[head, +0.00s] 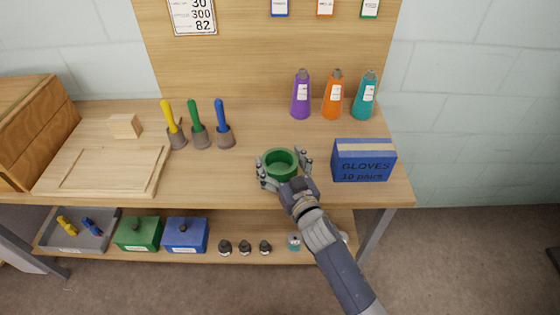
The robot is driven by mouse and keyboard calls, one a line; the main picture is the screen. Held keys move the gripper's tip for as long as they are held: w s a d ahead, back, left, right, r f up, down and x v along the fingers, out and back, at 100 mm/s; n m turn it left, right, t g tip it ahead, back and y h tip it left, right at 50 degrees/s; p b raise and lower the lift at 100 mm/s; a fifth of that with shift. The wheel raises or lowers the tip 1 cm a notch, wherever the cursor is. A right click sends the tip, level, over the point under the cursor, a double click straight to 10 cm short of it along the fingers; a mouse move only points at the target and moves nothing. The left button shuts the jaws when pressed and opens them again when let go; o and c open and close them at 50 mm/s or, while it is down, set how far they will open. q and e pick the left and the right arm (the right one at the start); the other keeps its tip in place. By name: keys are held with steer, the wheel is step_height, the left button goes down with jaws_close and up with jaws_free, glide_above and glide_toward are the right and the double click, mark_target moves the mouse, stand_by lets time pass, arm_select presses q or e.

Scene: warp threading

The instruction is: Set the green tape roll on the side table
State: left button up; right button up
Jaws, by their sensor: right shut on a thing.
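The green tape roll (280,162) is a short, dark green ring near the front edge of the wooden workbench (230,182), seen from above. My right gripper (284,170) comes in from the lower right, with its fingers on both sides of the roll, shut on it. I cannot tell whether the roll touches the bench top or is just above it. My left gripper is not in view. No separate side table can be made out.
A blue gloves box (361,165) stands close to the right of my gripper. Purple (301,97), orange (333,98) and teal (364,98) bottles stand behind. Colored-handled tools (198,130) and a wooden board (103,172) are left. The lower shelf holds a grey tray (72,236) and boxes.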

steer(key=shift+f, duration=0.15)
steer(key=o, duration=1.1)
steer(key=shift+r, duration=0.25)
steer(key=v, duration=1.2)
steer(key=shift+f, duration=0.1)
